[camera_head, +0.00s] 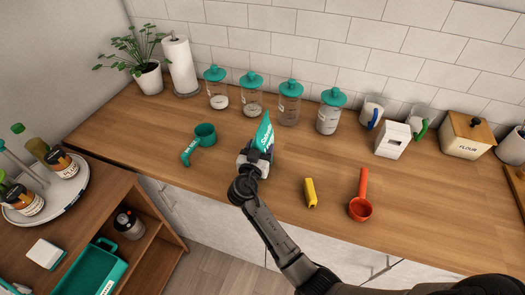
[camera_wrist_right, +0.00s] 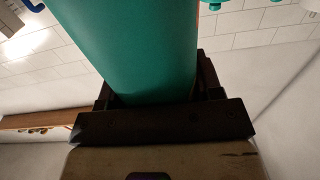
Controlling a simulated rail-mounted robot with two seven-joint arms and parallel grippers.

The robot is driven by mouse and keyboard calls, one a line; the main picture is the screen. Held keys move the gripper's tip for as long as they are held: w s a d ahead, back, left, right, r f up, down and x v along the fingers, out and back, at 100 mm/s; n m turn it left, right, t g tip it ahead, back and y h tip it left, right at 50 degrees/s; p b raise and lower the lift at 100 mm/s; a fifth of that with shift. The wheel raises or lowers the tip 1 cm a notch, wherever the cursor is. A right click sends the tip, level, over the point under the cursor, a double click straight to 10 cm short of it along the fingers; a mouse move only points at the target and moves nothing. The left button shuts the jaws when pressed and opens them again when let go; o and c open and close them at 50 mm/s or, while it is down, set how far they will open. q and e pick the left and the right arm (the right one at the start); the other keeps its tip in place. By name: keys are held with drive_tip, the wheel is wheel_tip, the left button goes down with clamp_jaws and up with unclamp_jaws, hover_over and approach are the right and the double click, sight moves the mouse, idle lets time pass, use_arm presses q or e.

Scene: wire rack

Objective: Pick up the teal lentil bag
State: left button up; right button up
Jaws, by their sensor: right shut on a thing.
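The teal lentil bag (camera_head: 264,133) is in my right gripper (camera_head: 256,156), over the middle of the wooden counter in the head view. Part of its white lettering shows; its lower part is hidden by the gripper. In the right wrist view the teal bag (camera_wrist_right: 130,45) fills the upper middle, between the dark fingers of the right gripper (camera_wrist_right: 155,105). The gripper is shut on it. The wrist view shows wall tiles behind the bag, and I cannot tell how far the bag is above the counter. My left gripper is not in view.
Several glass jars with teal lids (camera_head: 289,105) stand along the back. A teal measuring cup (camera_head: 203,134) lies left of the bag. A yellow item (camera_head: 310,192) and a red scoop (camera_head: 361,208) lie to the right, near the counter's front edge. A white box (camera_head: 391,142) stands farther right.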

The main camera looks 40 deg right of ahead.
drive_tip(key=c, duration=0.4)
drive_tip(key=shift+r, duration=0.1)
drive_tip(key=shift+c, duration=0.3)
drive_tip(key=shift+r, duration=0.15)
